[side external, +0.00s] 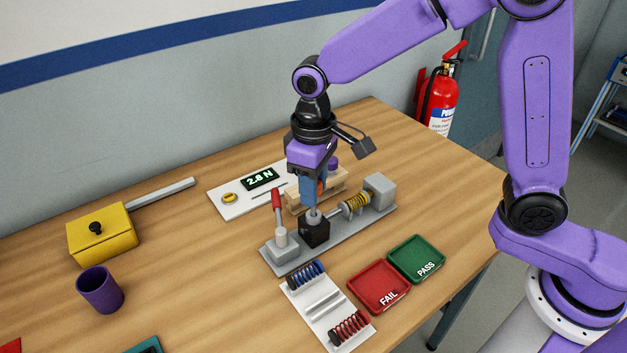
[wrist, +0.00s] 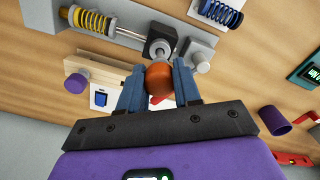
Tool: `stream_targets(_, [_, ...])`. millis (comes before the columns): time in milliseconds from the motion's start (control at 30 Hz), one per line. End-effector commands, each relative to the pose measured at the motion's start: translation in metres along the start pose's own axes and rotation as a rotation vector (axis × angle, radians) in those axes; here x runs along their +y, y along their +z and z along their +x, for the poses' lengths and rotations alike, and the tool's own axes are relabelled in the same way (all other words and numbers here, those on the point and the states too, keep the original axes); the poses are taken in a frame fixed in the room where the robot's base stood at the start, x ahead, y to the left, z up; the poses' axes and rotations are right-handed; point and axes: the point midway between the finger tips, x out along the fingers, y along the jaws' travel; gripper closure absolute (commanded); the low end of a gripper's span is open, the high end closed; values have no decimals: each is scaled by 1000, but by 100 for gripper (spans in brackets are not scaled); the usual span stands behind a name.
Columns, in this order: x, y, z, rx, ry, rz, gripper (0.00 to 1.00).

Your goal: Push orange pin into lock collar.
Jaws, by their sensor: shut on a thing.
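The orange pin (wrist: 158,82) shows its rounded head between the two blue fingers of my gripper (wrist: 159,71) in the wrist view. My gripper (side external: 311,204) is shut on it and points down above the dark lock collar (side external: 314,233) in the side view. In the wrist view the collar (wrist: 159,36) lies just beyond the fingertips. The pin's lower end is hidden, so I cannot tell how far it sits in the collar.
The collar stands on a grey fixture plate (side external: 340,233) with a yellow spring (side external: 355,204) to its right. A red-handled lever (side external: 276,200) stands close on the left. A wooden block (side external: 296,201) is behind. Red (side external: 378,286) and green (side external: 417,259) trays lie in front.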

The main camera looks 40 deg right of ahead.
Motion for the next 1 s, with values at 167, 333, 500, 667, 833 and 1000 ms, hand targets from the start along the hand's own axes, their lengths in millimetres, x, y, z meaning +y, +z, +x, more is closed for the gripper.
stream_targets(167, [0,0,4,-2,0,0,94])
stream_targets(333, [0,1,8,-1,0,0,94])
stream_targets(500, [0,1,12,-2,0,0,94])
stream_targets(667, [0,0,15,-2,0,0,94])
stream_targets(833, [0,0,18,-1,0,0,94])
stream_targets(1000, [0,0,22,-1,0,0,94])
